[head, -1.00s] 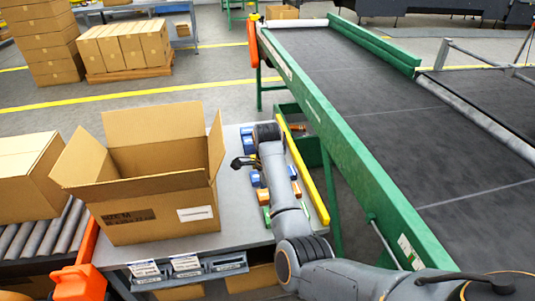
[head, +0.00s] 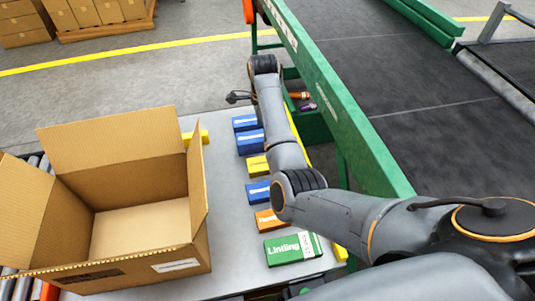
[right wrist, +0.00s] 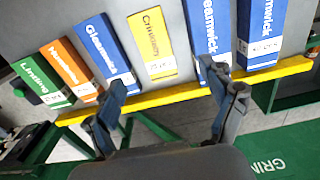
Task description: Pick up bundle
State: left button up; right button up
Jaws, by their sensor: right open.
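Carton bundles lie in a row on the grey table: two blue ones (head: 250,142) at the far end, then yellow (head: 257,166), blue (head: 258,192), orange (head: 269,220) and a green-and-white one (head: 292,248) nearest. The same row shows in the right wrist view, with the yellow bundle (right wrist: 152,45) in the middle. My right gripper (right wrist: 172,84) is open and empty; its fingers point toward the yellow bundle and the yellow rail, apart from the bundles. In the head view my right arm passes beside the row and the gripper's fingers are not clear. My left gripper is not in view.
A large open, empty-looking cardboard box (head: 190,255) stands left on the table. A yellow rail (right wrist: 195,92) runs along the table edge beside the row. The green-framed conveyor (head: 335,95) rises to the right. Another yellow item (head: 203,136) shows behind the box flap.

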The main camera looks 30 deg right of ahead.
aim_at(256, 167)
jog(key=f, duration=0.3)
jog(key=shift+s+f, duration=0.25)
notch_tip(256, 167, down, 4)
jog(key=shift+r+b, duration=0.1)
jog(key=shift+b, duration=0.25)
jog(key=shift+f, duration=0.3)
jog(key=f, duration=0.2)
jog(key=s+f, duration=0.1)
jog(key=f, duration=0.1)
jog(key=shift+d, duration=0.35)
jog(key=shift+f, duration=0.6)
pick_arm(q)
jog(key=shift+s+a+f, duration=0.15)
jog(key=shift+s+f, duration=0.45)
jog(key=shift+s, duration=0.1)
pick_arm(e)
jog(key=shift+c, duration=0.8)
jog(key=c, duration=1.1)
jog(key=shift+c, duration=0.3)
